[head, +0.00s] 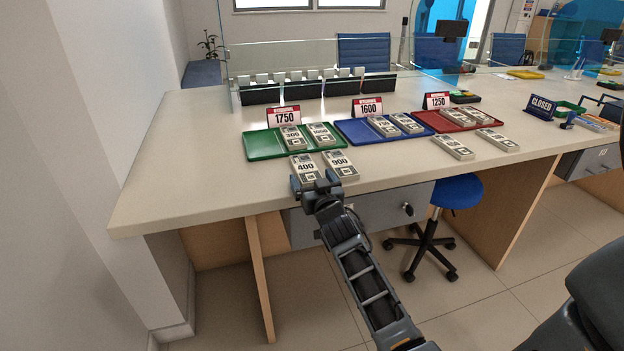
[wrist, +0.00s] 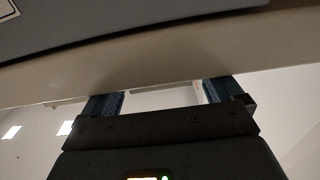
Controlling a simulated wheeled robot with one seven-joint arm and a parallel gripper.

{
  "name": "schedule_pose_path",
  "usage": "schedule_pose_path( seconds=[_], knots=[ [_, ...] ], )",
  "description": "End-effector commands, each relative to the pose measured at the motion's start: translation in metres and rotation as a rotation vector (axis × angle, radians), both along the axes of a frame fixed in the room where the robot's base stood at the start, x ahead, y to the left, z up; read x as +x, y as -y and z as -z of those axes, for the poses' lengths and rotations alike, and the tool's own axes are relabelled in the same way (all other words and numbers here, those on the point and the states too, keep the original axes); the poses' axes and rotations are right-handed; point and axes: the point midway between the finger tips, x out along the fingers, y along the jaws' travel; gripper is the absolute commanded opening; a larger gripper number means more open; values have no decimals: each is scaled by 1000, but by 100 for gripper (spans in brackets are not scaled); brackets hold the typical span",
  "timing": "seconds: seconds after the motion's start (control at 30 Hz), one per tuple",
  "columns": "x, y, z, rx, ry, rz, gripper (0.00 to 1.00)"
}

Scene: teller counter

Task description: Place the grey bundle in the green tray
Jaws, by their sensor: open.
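In front of the tray, on the bare counter, lie a bundle marked 400 (head: 305,167) and a bundle marked 900 (head: 340,164). All look greyish, so I cannot tell which one is the grey bundle. My gripper (head: 315,184) is open at the counter's front edge, close in front of the 400 bundle. The wrist view shows its two fingers (wrist: 163,97) apart with no bundle between them.
A blue tray (head: 352,131) and a red tray (head: 432,119) with bundles stand to the right. Two more bundles (head: 453,147) lie before the red tray. A black rack (head: 262,92) stands behind. The counter's left end is clear. A blue stool (head: 460,192) stands below.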

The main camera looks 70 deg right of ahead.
Motion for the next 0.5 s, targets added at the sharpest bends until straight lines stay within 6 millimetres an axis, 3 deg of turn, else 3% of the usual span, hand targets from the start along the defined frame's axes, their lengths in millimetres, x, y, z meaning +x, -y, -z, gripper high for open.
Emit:
schedule_pose_path(
  seconds=[0.3, 0.5],
  knots=[
    [-33, -45, -4, 3, -3, -2, 93],
    [-45, -57, -5, 3, -1, 0, 93]
  ],
)
